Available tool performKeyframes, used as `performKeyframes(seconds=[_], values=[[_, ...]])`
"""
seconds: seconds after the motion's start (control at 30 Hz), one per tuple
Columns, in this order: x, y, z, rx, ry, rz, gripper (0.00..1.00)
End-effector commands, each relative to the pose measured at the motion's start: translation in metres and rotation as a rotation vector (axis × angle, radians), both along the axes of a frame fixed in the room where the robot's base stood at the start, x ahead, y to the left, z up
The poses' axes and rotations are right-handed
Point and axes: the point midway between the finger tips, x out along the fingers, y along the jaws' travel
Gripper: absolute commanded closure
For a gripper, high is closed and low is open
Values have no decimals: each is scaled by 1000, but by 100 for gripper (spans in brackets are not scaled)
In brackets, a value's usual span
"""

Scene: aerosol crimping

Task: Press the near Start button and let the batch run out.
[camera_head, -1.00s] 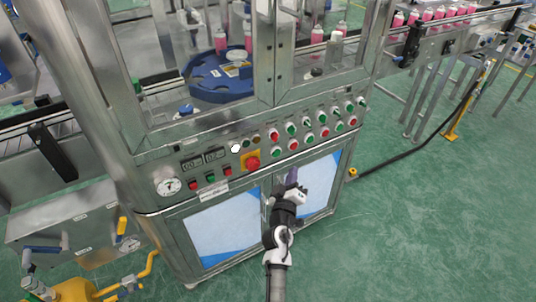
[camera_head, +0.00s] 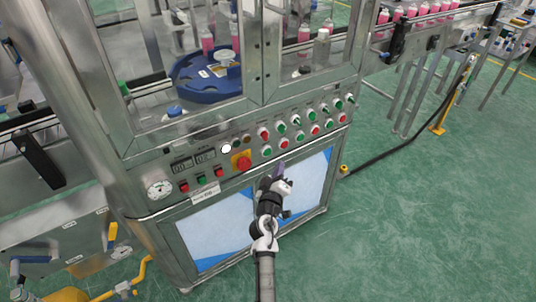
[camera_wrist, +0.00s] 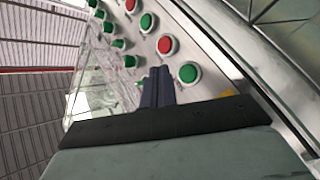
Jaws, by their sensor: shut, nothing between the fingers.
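The control panel of the steel machine (camera_head: 130,181) carries two rows of red and green buttons. A green button (camera_head: 267,151) is at the near left end of the lower row, and a red button (camera_head: 263,133) is above it. Three small buttons, including a green one (camera_head: 202,181), sit under the displays. I cannot read which is Start. My gripper (camera_head: 281,168) is in front of the panel, below the button rows. In the wrist view its dark fingers (camera_wrist: 158,75) are shut and empty, with a green button (camera_wrist: 188,72) just beside the tips; contact cannot be told.
A red emergency stop (camera_head: 241,161) on a yellow plate sits left of the button rows. A pressure gauge (camera_head: 159,188) is at the panel's left end. Pink cans (camera_head: 398,13) stand on the conveyor at upper right.

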Motion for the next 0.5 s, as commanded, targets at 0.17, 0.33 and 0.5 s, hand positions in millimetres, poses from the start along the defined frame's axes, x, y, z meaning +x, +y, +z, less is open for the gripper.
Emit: performKeyframes(seconds=[0.17,0.33,0.5], values=[[19,14,-2,1,-2,2,100],[29,21,-1,0,0,0,100],[33,24,0,0,-1,1,100]])
